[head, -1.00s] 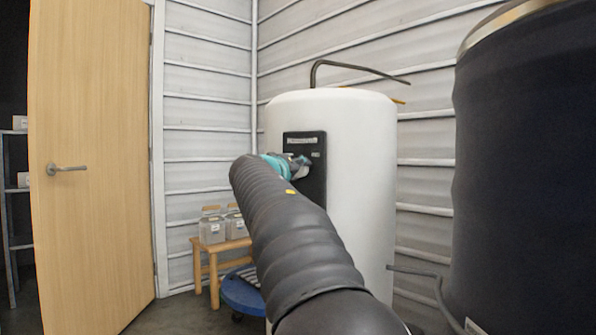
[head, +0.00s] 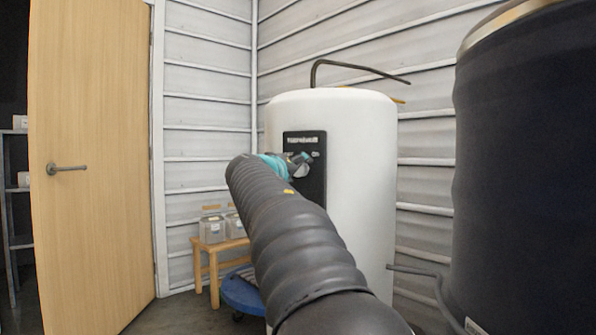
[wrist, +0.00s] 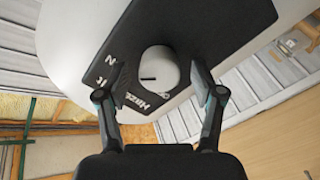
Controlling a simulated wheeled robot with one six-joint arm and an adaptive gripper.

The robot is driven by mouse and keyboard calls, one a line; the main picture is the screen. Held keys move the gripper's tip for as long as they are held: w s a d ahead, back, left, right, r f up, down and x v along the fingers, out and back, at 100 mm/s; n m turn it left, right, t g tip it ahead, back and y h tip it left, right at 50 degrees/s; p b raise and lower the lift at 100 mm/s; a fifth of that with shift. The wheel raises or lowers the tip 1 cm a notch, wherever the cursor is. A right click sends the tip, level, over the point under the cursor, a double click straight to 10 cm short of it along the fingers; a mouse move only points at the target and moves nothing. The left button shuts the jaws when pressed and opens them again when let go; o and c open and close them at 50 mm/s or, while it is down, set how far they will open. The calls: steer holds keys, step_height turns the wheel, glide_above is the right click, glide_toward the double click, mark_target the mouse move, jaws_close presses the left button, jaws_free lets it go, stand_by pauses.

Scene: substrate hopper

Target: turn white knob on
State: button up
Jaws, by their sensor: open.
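The white knob (wrist: 158,66) sits on a black panel (wrist: 205,22) with white lettering, seen in the wrist view. A dark line marks the left part of its face. In the head view the panel (head: 305,138) is on the front of a tall white tank (head: 350,150), and the knob shows small and partly hidden behind my gripper (head: 298,160). In the wrist view my gripper (wrist: 158,74) is open, one finger on each side of the knob, with visible gaps. I cannot tell how far the fingertips are from the panel.
A dark wrapped tank (head: 525,170) stands close on the right. A wooden stool (head: 212,260) with containers and a blue wheeled base (head: 243,292) are low at the left of the white tank. A wooden door (head: 90,200) is at the far left.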

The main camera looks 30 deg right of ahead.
steer(key=v, duration=1.1)
steer(key=s+a+f+n+g+y+p, duration=0.1)
steer(key=s+a+f+n+y, duration=0.2)
steer(key=f, duration=0.7)
steer(key=s+a+f+g+y+p, duration=0.1)
steer(key=a+f+g+y, duration=0.2)
steer(key=f, duration=0.8)
steer(key=s+a+f+y+p, duration=0.4)
steer(key=s+a+f+y, duration=0.45)
steer(key=s, duration=0.65)
steer(key=s+a+p, duration=0.4)
steer(key=s+a, duration=0.2)
steer(key=s, duration=0.2)
steer(key=shift+s+f+p, duration=0.3)
steer(key=shift+s+p, duration=0.05)
steer(key=shift+s, duration=0.05)
